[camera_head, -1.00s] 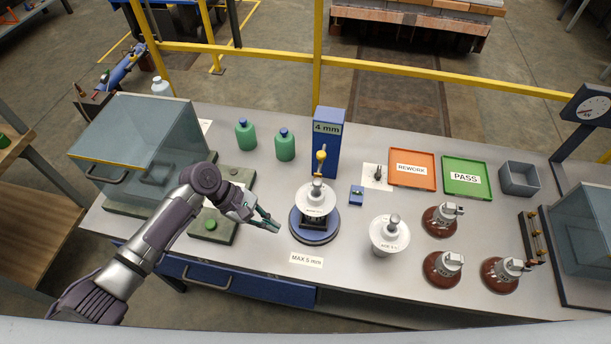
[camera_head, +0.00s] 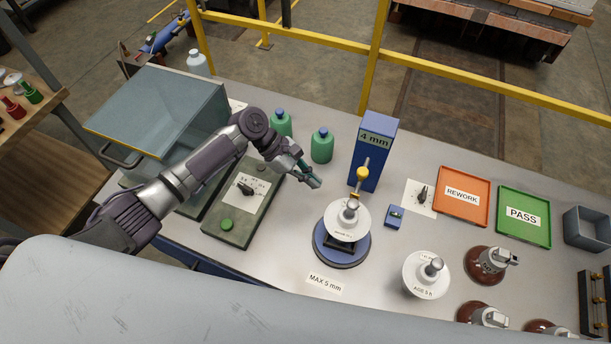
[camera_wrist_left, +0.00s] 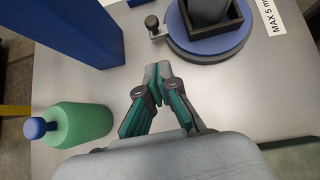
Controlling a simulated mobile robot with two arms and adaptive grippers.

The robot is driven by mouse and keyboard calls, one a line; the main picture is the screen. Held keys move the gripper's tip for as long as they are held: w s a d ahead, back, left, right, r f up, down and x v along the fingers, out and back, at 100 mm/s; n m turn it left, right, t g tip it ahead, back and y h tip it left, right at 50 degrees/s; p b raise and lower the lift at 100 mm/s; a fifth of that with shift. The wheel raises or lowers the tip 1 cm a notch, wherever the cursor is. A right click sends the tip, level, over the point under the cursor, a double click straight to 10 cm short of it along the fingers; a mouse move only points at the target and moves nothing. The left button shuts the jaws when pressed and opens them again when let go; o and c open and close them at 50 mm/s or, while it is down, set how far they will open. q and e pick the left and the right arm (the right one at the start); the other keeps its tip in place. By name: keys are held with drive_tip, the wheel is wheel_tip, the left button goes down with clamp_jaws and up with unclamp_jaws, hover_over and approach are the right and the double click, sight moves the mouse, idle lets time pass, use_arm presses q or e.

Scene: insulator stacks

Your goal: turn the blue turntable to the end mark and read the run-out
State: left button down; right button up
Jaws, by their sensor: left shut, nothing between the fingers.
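The blue turntable (camera_head: 321,241) carries a dark cradle with a white disc (camera_head: 347,222) that has a metal cap. It also shows in the left wrist view (camera_wrist_left: 214,48), with a small dark knob (camera_wrist_left: 152,22) at its rim. A blue column (camera_head: 367,168) behind it has a display (camera_head: 376,139) reading "4 mm". A label (camera_head: 325,283) reads "MAX 5 mm". My left gripper (camera_head: 317,184) is shut and empty, behind and left of the turntable, apart from it. An end mark cannot be made out. My right gripper is not in view.
Green bottles (camera_head: 321,147) stand close behind my left gripper. A control box (camera_head: 244,203) with a dial and green button lies to its left. A white disc piece (camera_head: 427,276), an orange REWORK tray (camera_head: 462,194) and a green PASS tray (camera_head: 523,217) are to the right.

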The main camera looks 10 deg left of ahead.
use_arm(q)
drive_tip(key=b+x, duration=0.2)
drive_tip(key=x, duration=0.1)
drive_tip(key=b+x, duration=0.1)
drive_tip(key=x, duration=0.1)
drive_tip(key=shift+w+f+b, duration=0.3)
drive_tip(key=shift+f+b, duration=0.1)
drive_tip(key=shift+f, duration=0.05)
drive_tip(key=d, duration=0.2)
drive_tip(key=d+b, duration=0.1)
drive_tip(key=shift+s+r, duration=0.3)
drive_tip(key=shift+r, duration=0.1)
drive_tip(key=shift+d, duration=0.35)
drive_tip(key=shift+r, duration=0.1)
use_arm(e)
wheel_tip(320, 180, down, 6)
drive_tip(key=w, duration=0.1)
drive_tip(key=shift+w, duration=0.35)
